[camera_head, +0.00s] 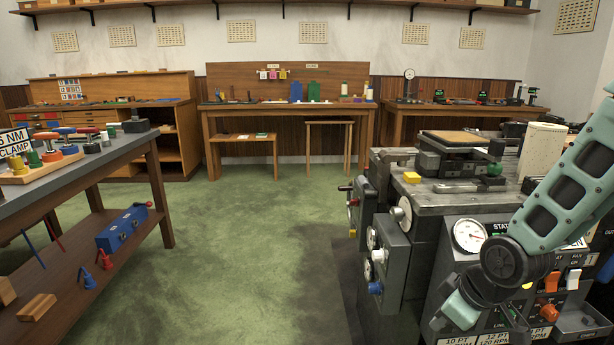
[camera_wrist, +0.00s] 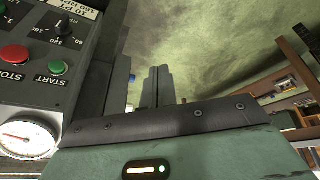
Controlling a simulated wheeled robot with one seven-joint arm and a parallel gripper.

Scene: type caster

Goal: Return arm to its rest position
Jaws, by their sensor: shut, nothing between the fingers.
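My arm (camera_head: 570,190) reaches in from the right in the head view, bent at a dark joint in front of the type-casting machine (camera_head: 455,204). Its lower end hangs low before the machine's front panel, and the fingers cannot be made out there. In the wrist view my gripper (camera_wrist: 156,86) shows as dark fingers beyond the green hand. It is shut and holds nothing. The machine's panel is close on the left of that view, with a red stop button (camera_wrist: 14,55), a green start button (camera_wrist: 57,67) and a gauge (camera_wrist: 28,138).
The machine's gauge (camera_head: 469,235), switches and orange knobs (camera_head: 551,281) lie close to my arm. A workbench (camera_head: 75,176) with clamps stands at the left. The green floor (camera_head: 235,250) between is clear. Wooden benches (camera_head: 288,107) line the back wall.

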